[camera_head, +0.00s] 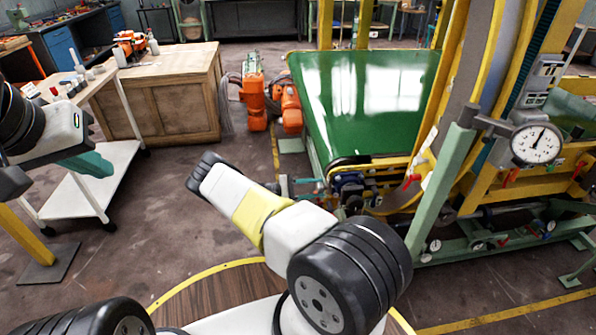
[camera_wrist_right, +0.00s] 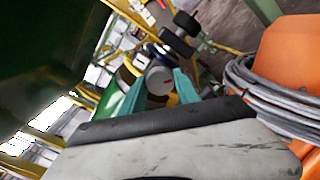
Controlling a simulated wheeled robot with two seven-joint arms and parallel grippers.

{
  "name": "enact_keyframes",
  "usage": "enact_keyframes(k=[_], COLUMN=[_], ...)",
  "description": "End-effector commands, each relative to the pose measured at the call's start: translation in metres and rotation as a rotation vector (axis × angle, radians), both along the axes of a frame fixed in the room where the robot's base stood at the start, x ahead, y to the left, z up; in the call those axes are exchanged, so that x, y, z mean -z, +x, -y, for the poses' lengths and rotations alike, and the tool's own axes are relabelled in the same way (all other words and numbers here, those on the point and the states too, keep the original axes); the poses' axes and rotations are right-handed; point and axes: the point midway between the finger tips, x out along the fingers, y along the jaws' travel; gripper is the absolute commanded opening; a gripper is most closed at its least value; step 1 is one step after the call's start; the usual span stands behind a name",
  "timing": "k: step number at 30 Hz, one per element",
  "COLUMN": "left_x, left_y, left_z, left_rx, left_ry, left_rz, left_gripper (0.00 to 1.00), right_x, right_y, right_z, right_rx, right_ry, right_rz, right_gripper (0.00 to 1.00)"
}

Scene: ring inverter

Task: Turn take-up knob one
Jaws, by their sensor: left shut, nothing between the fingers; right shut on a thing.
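In the right wrist view, a grey round knob (camera_wrist_right: 158,78) sits between the two teal fingers of my right gripper (camera_wrist_right: 160,87), which is shut on it. I cannot read any label to tell which knob it is. My left gripper (camera_head: 95,163) is at the left of the head view, shut and empty, with teal fingers, away from the machine.
The green belt (camera_head: 365,95) and yellow frame stand ahead. A dial gauge (camera_head: 536,144) is at the right. An orange machine (camera_head: 255,95) with grey cables (camera_wrist_right: 265,95) is close beside the right wrist. A wooden cabinet (camera_head: 165,95) and white cart (camera_head: 75,197) stand left.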

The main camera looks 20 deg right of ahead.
Motion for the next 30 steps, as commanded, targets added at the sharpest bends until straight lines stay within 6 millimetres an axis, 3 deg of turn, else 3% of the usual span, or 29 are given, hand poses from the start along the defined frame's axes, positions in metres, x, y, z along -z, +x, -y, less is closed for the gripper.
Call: enact_keyframes(k=[30], left_x=[0.0000], left_y=[0.0000], left_z=[0.0000], left_rx=[0.000], left_ry=[0.000], left_rz=[0.000], left_gripper=[0.00], right_x=[0.0008], right_y=[0.0003], right_z=[-0.0006], right_rx=[-0.002], right_ry=[-0.225], right_rz=[0.937], right_gripper=[0.00])
